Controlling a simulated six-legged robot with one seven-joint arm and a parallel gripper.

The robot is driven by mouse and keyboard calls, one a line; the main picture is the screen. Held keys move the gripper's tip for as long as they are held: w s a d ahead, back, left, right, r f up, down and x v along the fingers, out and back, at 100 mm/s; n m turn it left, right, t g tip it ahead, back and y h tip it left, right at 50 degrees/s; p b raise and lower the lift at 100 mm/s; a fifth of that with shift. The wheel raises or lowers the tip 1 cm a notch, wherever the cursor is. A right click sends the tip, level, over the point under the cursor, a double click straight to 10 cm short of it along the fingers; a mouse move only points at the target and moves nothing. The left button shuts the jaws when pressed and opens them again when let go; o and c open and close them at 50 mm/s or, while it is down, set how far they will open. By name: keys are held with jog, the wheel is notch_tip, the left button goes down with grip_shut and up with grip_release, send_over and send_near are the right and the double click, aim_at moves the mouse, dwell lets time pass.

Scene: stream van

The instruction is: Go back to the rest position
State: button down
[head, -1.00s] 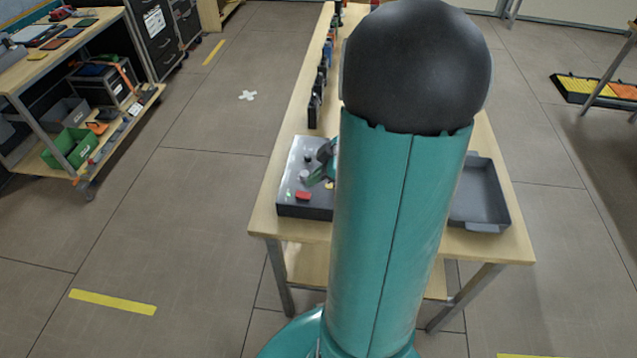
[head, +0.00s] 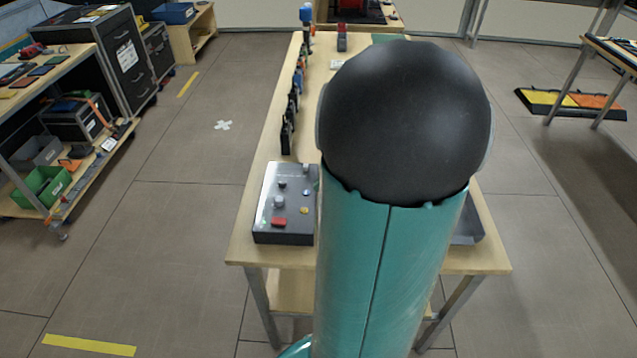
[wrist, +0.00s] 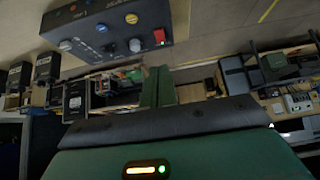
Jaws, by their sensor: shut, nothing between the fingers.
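My gripper (wrist: 158,76) shows in the wrist view as green fingers close together, shut and empty. In the head view it is hidden behind my teal arm with its black joint. The grey control box (head: 287,235) stands on the left front part of the wooden table (head: 256,247). It has a red button, a yellow button and several knobs. The box also shows at the top of the wrist view (wrist: 100,30), apart from the fingers.
A grey tray (head: 468,228) is mostly hidden behind my arm at the table's right. Several dark items (head: 287,135) line the table's left edge. A shelf cart (head: 92,180) stands at far left.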

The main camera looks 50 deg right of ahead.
dwell(0.4)
jog(key=s+a+r+m+h, duration=0.1)
jog(key=a+r+m, duration=0.3)
jog(key=a, duration=1)
jog(key=s+a+r+m+h, duration=0.1)
jog(key=a+r+m+h, duration=0.2)
jog(key=a, duration=1.2)
jog(key=shift+r+m+h, duration=0.3)
jog(key=shift+r+m, duration=0.1)
jog(key=shift+r, duration=0.8)
